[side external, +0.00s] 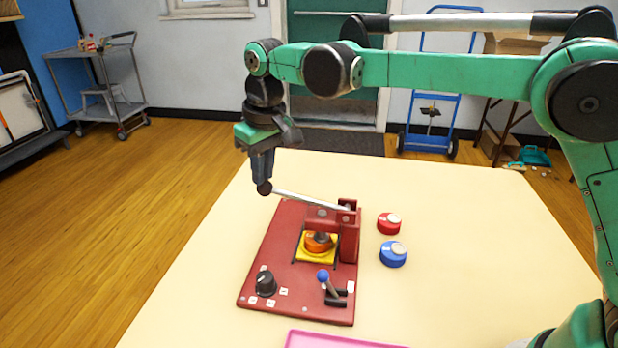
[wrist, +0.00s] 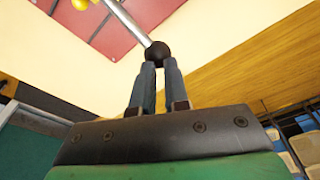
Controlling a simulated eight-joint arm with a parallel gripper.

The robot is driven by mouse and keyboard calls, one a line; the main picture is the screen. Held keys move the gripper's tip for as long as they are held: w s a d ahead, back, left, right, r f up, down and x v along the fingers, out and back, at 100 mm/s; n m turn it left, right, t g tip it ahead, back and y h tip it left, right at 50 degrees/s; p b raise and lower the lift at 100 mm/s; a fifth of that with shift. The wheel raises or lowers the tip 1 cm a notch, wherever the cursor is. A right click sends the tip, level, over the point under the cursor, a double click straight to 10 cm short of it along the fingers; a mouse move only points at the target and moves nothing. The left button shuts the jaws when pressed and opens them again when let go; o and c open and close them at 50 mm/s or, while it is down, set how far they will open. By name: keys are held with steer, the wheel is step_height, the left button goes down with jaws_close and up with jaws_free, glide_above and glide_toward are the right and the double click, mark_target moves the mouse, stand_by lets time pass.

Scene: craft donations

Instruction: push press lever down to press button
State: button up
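The press lever (side external: 310,200) is a silver rod on a red press (side external: 349,235), slanting up left to a dark ball knob (side external: 264,189). The knob also shows in the wrist view (wrist: 157,53). My gripper (side external: 263,182) points down with its fingertips at the knob. In the wrist view my two fingers (wrist: 158,70) are close together, with a narrow gap, and appear shut on the knob. The orange button (side external: 318,242) sits on a yellow base below the press arm, which partly overhangs it. Contact with the button is not clear.
The red board (side external: 285,250) also carries a black dial (side external: 265,282) and a blue-knobbed joystick (side external: 326,280). Red (side external: 388,224) and blue (side external: 393,254) round pieces lie right of it. A pink tray (side external: 340,341) is at the front. The table's left side is clear.

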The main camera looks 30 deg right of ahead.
steer(key=shift+r, duration=0.1)
step_height(320, 180, up, 8)
steer(key=shift+r, duration=0.15)
stand_by(0.9)
stand_by(1.4)
